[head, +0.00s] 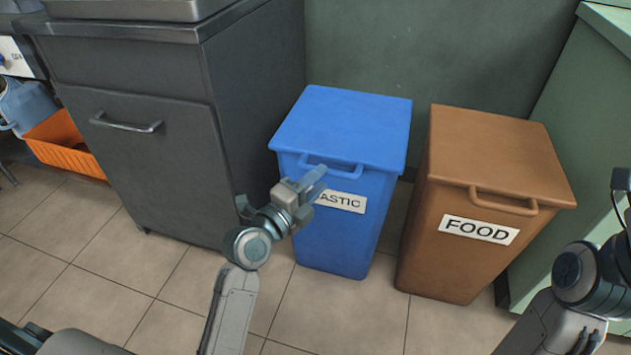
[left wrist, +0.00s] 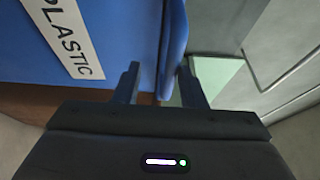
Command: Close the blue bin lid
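The blue bin (head: 345,235) stands upright with a PLASTIC label on its front. Its blue lid (head: 345,125) lies flat over the top, with no gap visible from above, and has a handle (head: 333,168) at its front edge. My left gripper (head: 316,178) is at the front of the bin by the handle and hides part of the label. In the left wrist view the left gripper (left wrist: 160,78) has its fingers apart, with the lid's edge (left wrist: 173,45) just beyond the gap. Contact cannot be told. My right arm shows at the right; its fingers are not clear.
A brown FOOD bin (head: 490,160) with its lid down stands right of the blue bin. A dark cabinet (head: 150,120) stands on the left, with an orange crate (head: 65,143) beyond it. A green counter (head: 590,120) is at the right. Tiled floor (head: 130,285) is open in front.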

